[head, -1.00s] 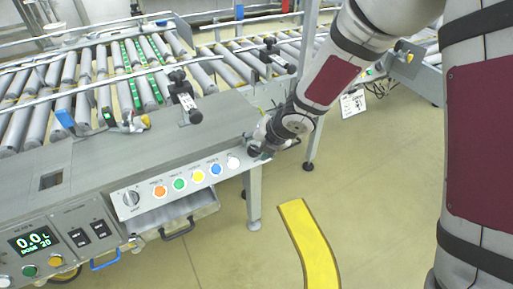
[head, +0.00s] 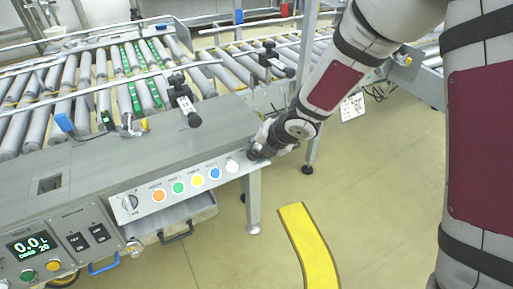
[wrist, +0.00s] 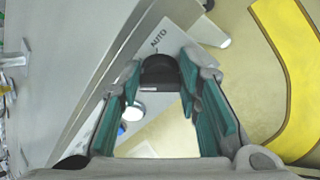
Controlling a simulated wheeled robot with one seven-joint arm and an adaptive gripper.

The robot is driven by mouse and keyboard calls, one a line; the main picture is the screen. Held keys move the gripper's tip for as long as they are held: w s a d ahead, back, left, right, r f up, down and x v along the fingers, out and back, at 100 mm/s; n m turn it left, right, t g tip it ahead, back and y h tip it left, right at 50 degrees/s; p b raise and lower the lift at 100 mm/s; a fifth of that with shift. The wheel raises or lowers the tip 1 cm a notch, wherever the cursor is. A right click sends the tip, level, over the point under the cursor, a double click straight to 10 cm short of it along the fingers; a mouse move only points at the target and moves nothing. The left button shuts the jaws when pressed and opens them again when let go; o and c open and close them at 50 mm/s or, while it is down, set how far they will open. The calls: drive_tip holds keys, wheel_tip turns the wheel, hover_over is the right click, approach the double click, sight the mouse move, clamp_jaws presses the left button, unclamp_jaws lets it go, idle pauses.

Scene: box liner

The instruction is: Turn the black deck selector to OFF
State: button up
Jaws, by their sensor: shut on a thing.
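The black deck selector (wrist: 160,72) shows in the wrist view as a dark knob at the panel's end, with the word AUTO printed beside it. My gripper (wrist: 161,80) is shut on it, with one green-padded finger on each side. In the head view my gripper (head: 254,154) is at the right end of the white button panel (head: 118,204) and hides the selector. Which mark the knob points to cannot be told, and no OFF label can be read.
A white button (head: 232,166) is close to my gripper. Blue, yellow, green and orange buttons and a grey rotary switch (head: 130,203) are further left. Roller conveyors (head: 90,95) lie behind. A yellow floor strip (head: 309,245) lies on open floor to the right.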

drive_tip(key=shift+o, duration=0.2)
drive_tip(key=m, duration=0.4)
drive_tip(key=a+m+y, duration=0.1)
drive_tip(key=m, duration=0.1)
drive_tip(key=shift+r+t+b, duration=0.3)
drive_tip(key=shift+b, duration=0.1)
drive_tip(key=shift+m, duration=0.5)
drive_tip(key=shift+c, duration=0.5)
clamp_jaws()
unclamp_jaws()
drive_tip(key=shift+w+d+m, duration=0.15)
drive_tip(key=shift+d+m, duration=0.15)
drive_tip(key=o, duration=1.2)
drive_tip(key=shift+d, duration=0.15)
drive_tip(key=shift+f, duration=0.1)
